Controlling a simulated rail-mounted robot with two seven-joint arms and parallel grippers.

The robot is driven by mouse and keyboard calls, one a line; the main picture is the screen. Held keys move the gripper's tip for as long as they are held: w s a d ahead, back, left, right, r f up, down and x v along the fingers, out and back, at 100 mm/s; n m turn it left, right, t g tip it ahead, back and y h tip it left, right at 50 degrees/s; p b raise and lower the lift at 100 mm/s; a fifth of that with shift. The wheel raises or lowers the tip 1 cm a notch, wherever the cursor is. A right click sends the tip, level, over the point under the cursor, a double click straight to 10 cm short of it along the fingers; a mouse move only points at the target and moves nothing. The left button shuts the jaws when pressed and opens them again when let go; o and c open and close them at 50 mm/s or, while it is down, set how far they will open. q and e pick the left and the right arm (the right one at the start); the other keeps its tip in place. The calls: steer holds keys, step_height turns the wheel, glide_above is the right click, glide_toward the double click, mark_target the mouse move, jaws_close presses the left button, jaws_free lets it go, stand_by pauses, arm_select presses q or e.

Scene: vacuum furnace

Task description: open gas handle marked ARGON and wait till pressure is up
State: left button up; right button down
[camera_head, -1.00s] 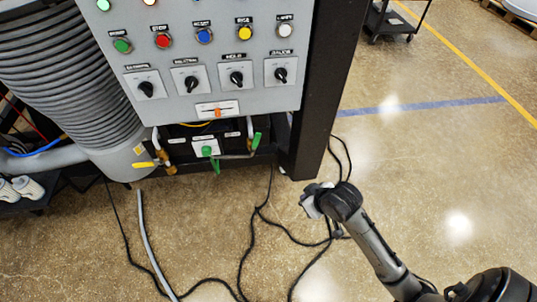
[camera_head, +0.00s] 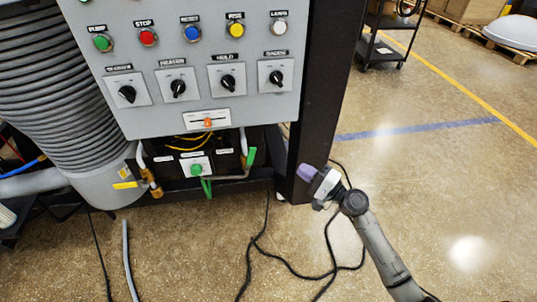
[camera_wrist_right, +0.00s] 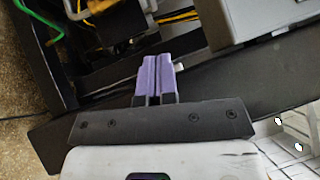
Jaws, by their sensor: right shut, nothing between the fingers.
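Below the control panel sits a gas valve bay with several handles. A green handle (camera_head: 251,157) stands on the right pipe, and a green knob (camera_head: 196,170) with a green lever hanging below it (camera_head: 206,187) is in the middle. A yellow handle (camera_head: 128,185) is at the left. The small labels are too blurred to tell which reads ARGON. My right gripper (camera_head: 306,172), with purple fingers, is right of the bay, beside the black cabinet post, and apart from the handles. In the right wrist view its fingers (camera_wrist_right: 155,78) are shut and empty. My left gripper is not in view.
The grey panel (camera_head: 200,60) with buttons and rotary switches overhangs the bay. A black post (camera_head: 318,100) stands between my right gripper and the panel. Black cables (camera_head: 262,245) lie on the floor. A grey bellows pipe (camera_head: 60,90) is at the left. Open floor lies to the right.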

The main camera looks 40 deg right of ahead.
steer(key=w, duration=0.1)
glide_toward(252, 149)
steer(key=w+d, duration=0.4)
steer(key=w, duration=0.1)
steer(key=a, duration=0.1)
steer(key=w+a, duration=0.1)
steer(key=a, duration=0.1)
steer(key=shift+w+a+r, duration=0.2)
steer(key=shift+w+a, duration=0.05)
steer(key=shift+w, duration=0.1)
steer(key=a+n+g+p, duration=0.1)
steer(key=p, duration=0.3)
steer(key=w+a+r+n+g+p, duration=0.1)
steer(key=p, duration=0.4)
steer(key=shift+w+a+r, duration=0.1)
steer(key=shift+w+r, duration=0.05)
steer(key=shift+r, duration=0.05)
